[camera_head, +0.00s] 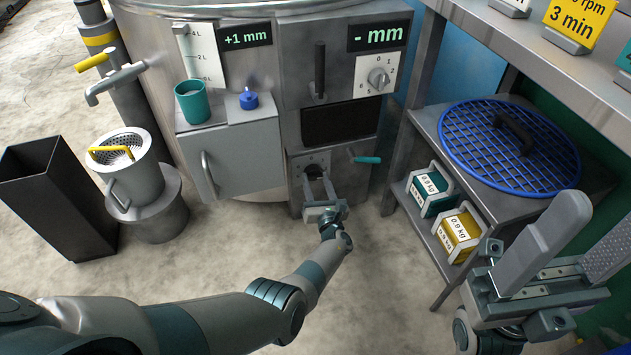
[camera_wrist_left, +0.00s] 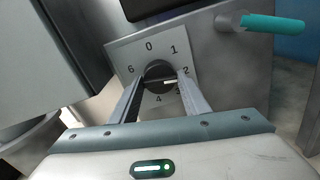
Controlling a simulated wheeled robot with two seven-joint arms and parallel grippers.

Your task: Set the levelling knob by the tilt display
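The wrist view shows a round dark knob (camera_wrist_left: 158,75) on a white dial plate numbered around it; its white mark points right, between 2 and 3. In the head view this knob (camera_head: 315,170) sits low on the steel front. My left gripper (camera_head: 316,178) reaches it, one finger on each side; I cannot tell whether they press on it. The fingertips (camera_wrist_left: 161,76) also show in the wrist view. One display (camera_head: 246,38) reads "+1 mm", another (camera_head: 379,36) "- mm"; I cannot tell which is the tilt display. My right gripper (camera_head: 597,225) is open and empty.
A second knob (camera_head: 379,78) on a numbered plate sits higher up. A teal lever (camera_head: 367,160) sticks out right of the lower dial. A cabinet (camera_head: 235,160) stands left, a shelf unit (camera_head: 425,125) with a blue grid (camera_head: 490,150) right. Floor in front is clear.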

